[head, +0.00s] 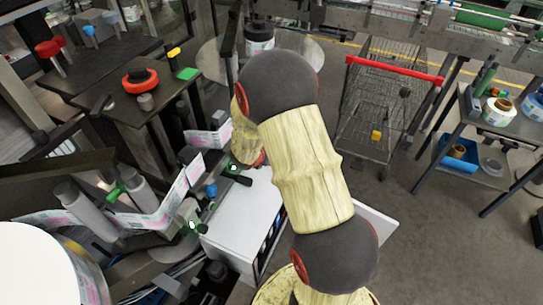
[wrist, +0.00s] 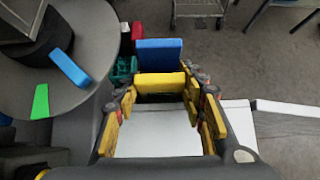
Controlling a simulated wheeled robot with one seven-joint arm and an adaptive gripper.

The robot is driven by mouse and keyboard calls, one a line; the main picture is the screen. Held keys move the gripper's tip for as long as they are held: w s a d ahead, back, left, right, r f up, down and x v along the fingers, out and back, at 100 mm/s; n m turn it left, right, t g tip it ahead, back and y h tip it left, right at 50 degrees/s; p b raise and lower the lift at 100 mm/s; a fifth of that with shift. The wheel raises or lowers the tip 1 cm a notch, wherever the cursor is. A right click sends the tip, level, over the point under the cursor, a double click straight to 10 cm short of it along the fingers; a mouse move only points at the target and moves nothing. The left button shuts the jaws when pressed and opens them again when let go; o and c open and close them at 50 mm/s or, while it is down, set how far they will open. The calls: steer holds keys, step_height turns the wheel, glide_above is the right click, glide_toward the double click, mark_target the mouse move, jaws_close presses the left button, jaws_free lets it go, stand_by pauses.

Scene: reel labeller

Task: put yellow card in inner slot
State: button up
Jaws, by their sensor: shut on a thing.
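The yellow card (wrist: 160,82) spans the space between my fingertips in the wrist view. My gripper (wrist: 160,92) is shut on it, with one finger at each side. A blue card (wrist: 158,55) stands just beyond the yellow one. A dark gap shows just below the yellow card, but I cannot tell whether the card is inside a slot. In the head view my arm hides the card and most of the gripper.
A white box top (head: 245,215) lies below my arm; it also shows between the fingers in the wrist view (wrist: 155,135). Reel-machine rollers (head: 85,210) stand to the left. A cart with a red handle (head: 395,67) stands on open floor at the right.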

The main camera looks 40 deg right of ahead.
steer(key=shift+f, duration=0.25)
steer(key=o, duration=1.1)
steer(key=shift+r, duration=0.1)
steer(key=shift+o, duration=0.8)
steer(key=shift+r, duration=0.1)
steer(key=shift+a+r, duration=0.1)
steer(key=shift+r, duration=0.15)
steer(key=p+v, duration=0.1)
steer(key=v, duration=0.6)
steer(key=shift+s+a, duration=0.1)
